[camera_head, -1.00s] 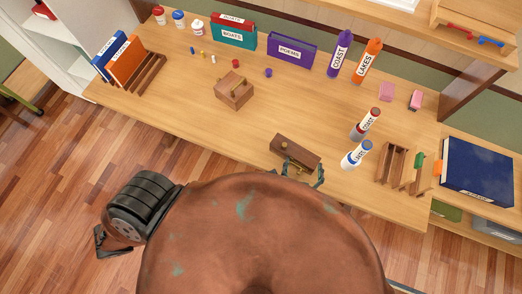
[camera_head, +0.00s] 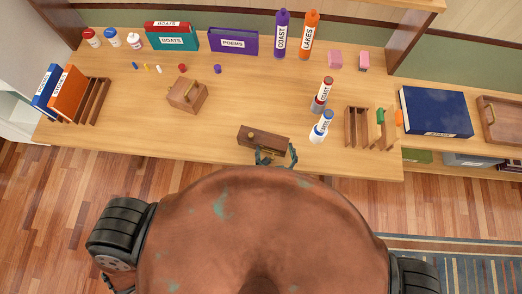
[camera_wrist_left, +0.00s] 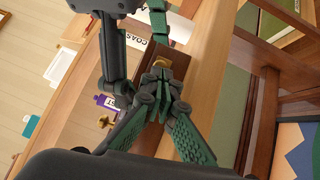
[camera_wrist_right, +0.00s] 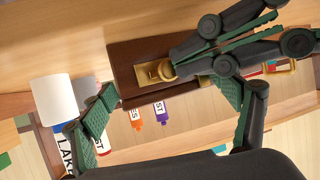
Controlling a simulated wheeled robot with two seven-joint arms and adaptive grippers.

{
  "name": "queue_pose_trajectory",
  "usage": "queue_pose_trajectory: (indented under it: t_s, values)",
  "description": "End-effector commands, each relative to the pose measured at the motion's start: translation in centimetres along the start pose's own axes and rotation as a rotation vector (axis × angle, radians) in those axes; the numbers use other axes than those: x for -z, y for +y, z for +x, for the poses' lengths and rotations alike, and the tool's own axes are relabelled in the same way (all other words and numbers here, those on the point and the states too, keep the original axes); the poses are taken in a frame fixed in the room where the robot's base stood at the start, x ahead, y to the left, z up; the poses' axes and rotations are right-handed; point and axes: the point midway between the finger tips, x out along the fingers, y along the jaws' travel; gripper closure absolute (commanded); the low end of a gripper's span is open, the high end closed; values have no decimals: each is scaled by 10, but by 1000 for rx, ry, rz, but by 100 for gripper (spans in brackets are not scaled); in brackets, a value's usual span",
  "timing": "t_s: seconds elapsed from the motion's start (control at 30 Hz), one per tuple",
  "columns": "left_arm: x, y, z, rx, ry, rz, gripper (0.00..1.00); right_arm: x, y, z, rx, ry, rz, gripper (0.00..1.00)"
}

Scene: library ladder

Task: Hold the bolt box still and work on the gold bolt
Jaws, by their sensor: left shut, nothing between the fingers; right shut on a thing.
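The bolt box (camera_head: 274,142) is a dark brown wooden block near the front edge of the desk. The gold bolt (camera_wrist_right: 160,71) sits in a slot on the box's face; it also shows in the left wrist view (camera_wrist_left: 162,62), partly covered. My right gripper (camera_wrist_right: 168,112) has its fingers on opposite ends of the box and is shut on it. My left gripper (camera_wrist_left: 160,88) is shut and empty, its tips close against the bolt. In the right wrist view its fingers (camera_wrist_right: 190,66) come from the right and cover part of the box. Contact with the bolt cannot be told.
A brown box with a gold handle (camera_head: 187,94) stands further back left. Red-topped (camera_head: 322,95) and blue-topped (camera_head: 321,127) cylinders stand right of the bolt box, beside a wooden rack (camera_head: 357,127). Books and bottles line the back. The desk left of the box is clear.

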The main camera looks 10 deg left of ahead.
Motion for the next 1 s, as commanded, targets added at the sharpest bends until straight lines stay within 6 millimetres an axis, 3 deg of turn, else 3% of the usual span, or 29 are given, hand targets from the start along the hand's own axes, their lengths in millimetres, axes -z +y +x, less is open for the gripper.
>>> queue_pose_trajectory:
  t_s: [0.13,0.57,0.73,1.0]
  values:
    - [-12,-1,9,-1,-1,-2,100,1,0,0,1,1,0,51]
    - [-4,-1,1,1,-2,1,100,0,-1,0,2,1,0,51]
    - [18,-2,-21,4,-3,4,100,1,-1,0,1,1,0,51]
    - [18,-2,-82,5,-1,-1,100,0,0,0,1,1,0,51]
